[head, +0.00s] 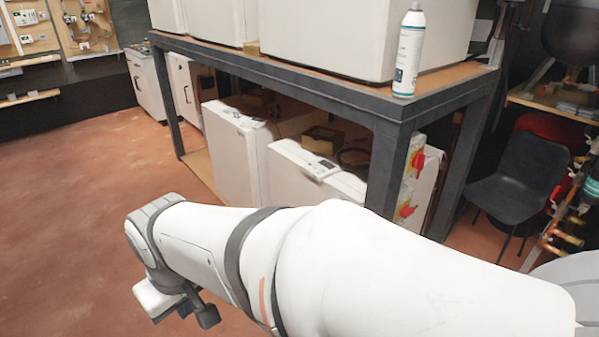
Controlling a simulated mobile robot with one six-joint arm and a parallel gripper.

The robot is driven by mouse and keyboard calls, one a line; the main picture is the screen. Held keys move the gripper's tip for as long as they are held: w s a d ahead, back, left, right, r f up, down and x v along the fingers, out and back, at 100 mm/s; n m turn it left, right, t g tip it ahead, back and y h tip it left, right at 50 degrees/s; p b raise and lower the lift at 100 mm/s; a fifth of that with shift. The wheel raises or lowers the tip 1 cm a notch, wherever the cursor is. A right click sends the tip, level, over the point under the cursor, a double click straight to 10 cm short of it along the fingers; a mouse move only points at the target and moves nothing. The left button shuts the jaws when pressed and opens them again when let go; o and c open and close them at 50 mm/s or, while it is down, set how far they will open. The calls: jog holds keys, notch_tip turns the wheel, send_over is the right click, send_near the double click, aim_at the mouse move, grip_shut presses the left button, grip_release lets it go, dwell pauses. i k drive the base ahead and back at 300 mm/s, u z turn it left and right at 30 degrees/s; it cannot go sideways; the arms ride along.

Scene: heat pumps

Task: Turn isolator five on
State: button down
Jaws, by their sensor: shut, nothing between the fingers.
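Two isolators with red rotary handles on yellow plates sit one above the other beside the dark table leg at the right. The upper isolator (417,163) and the lower isolator (405,209) are small and partly seen. I cannot read any number on them, so I cannot tell which is isolator five, nor whether either is on or off. My white arm crosses the foreground below them and partly blocks the area under the lower one.
A dark metal-framed table (345,108) bears large white units and a spray can (408,50). White units (237,150) stand beneath it. A black chair (520,185) and copper pipework (565,235) are at the right. Open red floor (70,200) lies at the left.

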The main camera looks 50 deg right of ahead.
aim_at(406, 212)
jog(key=u, duration=0.2)
jog(key=k, duration=0.4)
jog(key=z, duration=2.25)
jog(key=i, duration=1.35)
jog(key=z, duration=0.25)
